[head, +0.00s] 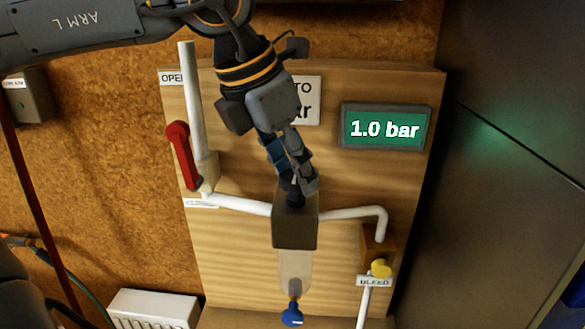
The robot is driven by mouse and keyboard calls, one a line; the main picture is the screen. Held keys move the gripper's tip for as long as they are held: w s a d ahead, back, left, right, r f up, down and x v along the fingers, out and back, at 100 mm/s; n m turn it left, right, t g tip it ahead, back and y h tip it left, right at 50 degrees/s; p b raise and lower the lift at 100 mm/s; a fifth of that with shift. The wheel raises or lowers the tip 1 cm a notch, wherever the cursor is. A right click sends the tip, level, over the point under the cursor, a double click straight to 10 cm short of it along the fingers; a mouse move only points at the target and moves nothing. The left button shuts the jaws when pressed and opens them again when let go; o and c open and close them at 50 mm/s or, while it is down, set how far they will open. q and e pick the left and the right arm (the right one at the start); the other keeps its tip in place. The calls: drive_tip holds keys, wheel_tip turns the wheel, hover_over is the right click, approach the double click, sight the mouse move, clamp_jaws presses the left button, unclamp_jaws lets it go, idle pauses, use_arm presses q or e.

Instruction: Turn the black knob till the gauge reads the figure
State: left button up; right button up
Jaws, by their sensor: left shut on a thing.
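My left gripper (298,180) reaches down from the top and is shut on the black knob (294,201). The knob sits on top of a dark brown box (295,229) on the wooden panel, and the fingers hide most of it. The gauge (386,128) at the right of the panel has a green display that reads 1.0 bar. A white sign (308,110) behind my gripper is partly covered; only "TO" and "ar" show, so its figure is hidden. My right gripper is not in view.
A red lever (182,155) is on the left pipe, between OPEN and CLOSED labels. A yellow knob (381,268) sits above a BLEED label at the lower right. A blue knob (292,315) is below the box. A dark cabinet (510,190) stands on the right.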

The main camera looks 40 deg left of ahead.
use_arm(q)
drive_tip(key=m+h, duration=0.1)
drive_tip(key=m, duration=0.2)
drive_tip(key=shift+a+g+p, duration=0.1)
drive_tip(key=shift+g+p, duration=0.3)
drive_tip(key=m+p, duration=0.1)
drive_tip(key=m, duration=0.1)
drive_tip(key=shift+m+g+h, duration=0.3)
drive_tip(key=shift+h, duration=0.1)
drive_tip(key=m+g+p, duration=0.1)
drive_tip(key=m+p, duration=0.1)
drive_tip(key=m, duration=0.1)
drive_tip(key=shift+w+a+h, duration=0.1)
drive_tip(key=shift+h, duration=0.3)
drive_tip(key=shift+w+f+m+g+p, duration=0.1)
drive_tip(key=shift+m+g+p, duration=0.6)
drive_tip(key=shift+m, duration=1)
drive_tip(key=o, duration=1.1)
drive_tip(key=shift+o, duration=0.2)
